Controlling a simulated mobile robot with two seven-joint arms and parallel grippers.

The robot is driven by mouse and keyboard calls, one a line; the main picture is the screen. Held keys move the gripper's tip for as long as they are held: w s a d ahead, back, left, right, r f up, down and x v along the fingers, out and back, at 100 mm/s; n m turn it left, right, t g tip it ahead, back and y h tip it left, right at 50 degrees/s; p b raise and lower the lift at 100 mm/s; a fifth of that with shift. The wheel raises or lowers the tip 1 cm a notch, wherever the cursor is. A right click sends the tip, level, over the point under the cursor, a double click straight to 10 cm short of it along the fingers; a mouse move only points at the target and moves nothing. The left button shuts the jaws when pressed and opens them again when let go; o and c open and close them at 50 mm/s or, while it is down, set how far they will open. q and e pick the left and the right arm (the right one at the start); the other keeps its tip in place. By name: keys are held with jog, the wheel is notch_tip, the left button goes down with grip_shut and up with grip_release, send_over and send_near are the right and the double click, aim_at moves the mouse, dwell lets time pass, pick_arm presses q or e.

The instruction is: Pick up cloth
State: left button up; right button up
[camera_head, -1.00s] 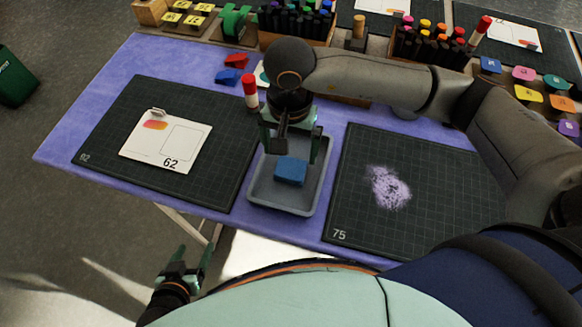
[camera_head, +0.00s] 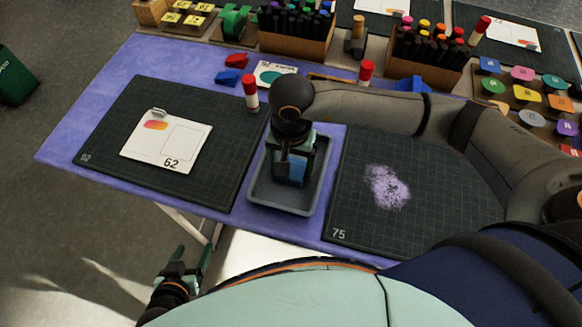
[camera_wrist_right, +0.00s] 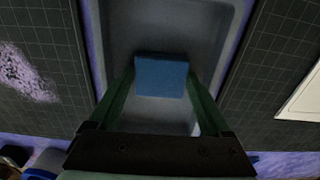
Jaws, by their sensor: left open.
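The cloth (camera_head: 297,168) is a small blue block-like piece in the grey tray (camera_head: 262,190) at the middle of the table. My right gripper (camera_head: 292,178) points down into the tray and partly hides the cloth. In the right wrist view the cloth (camera_wrist_right: 161,76) lies between the two green fingertips, one close to each side. The fingers stand wide apart at their base; whether the tips touch the cloth is unclear. My left gripper (camera_head: 192,262) is open and empty, low in front of the table.
A dark mat (camera_head: 225,170) with a card (camera_head: 182,160) marked 62 lies left of the tray. Another mat (camera_head: 440,190) with a pale purple powdery patch (camera_head: 387,187) lies right. Red-capped markers (camera_head: 250,92) and pen boxes (camera_head: 296,36) stand behind.

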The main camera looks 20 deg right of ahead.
jog(key=c, duration=0.7)
jog(key=shift+o, duration=0.2)
jog(key=shift+r, duration=0.1)
